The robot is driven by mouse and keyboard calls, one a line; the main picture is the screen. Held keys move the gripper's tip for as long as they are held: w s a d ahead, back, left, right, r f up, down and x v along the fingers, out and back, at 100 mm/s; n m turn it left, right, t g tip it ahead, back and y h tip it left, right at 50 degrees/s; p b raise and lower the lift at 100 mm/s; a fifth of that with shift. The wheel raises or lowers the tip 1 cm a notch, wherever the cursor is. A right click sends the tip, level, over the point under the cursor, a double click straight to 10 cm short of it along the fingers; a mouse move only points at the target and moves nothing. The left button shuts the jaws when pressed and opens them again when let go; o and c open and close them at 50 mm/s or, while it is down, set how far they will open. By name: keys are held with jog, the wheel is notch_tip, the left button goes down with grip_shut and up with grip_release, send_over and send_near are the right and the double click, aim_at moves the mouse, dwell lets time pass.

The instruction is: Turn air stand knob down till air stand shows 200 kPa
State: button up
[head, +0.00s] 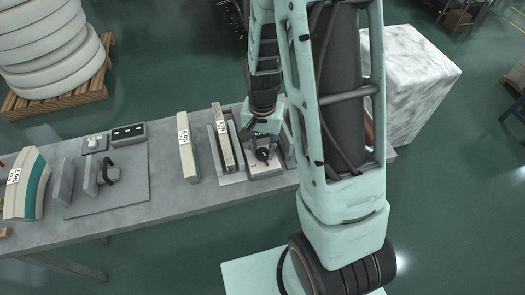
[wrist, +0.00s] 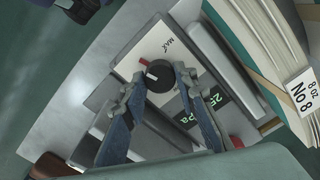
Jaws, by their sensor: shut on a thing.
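The air stand (head: 262,172) sits on the bench under my gripper (head: 263,153). In the wrist view its pale panel (wrist: 154,42) carries a round black knob (wrist: 160,80), "MAX" lettering and a short red mark beside the knob. My gripper (wrist: 161,77) is shut on the knob, one fingertip on each side. The dark display (wrist: 212,97) shows green characters starting with "25" and ending in "Pa". A finger hides the middle, so I cannot read the full value.
A labelled "No 8" stack (wrist: 270,45) stands close beside the air stand. In the head view, labelled blocks (head: 188,158) and a grey plate (head: 120,195) with fixtures lie left along the bench (head: 165,222). A marbled white block (head: 410,75) stands behind right.

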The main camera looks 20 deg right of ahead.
aim_at(262, 152)
jog(key=n+b, duration=0.1)
jog(key=n, duration=0.4)
jog(key=shift+n+b, duration=0.3)
jog(key=shift+b, duration=0.1)
jog(key=shift+n, duration=2.3)
jog(key=o, duration=1.2)
jog(key=shift+c, duration=0.2)
notch_tip(262, 152, up, 12)
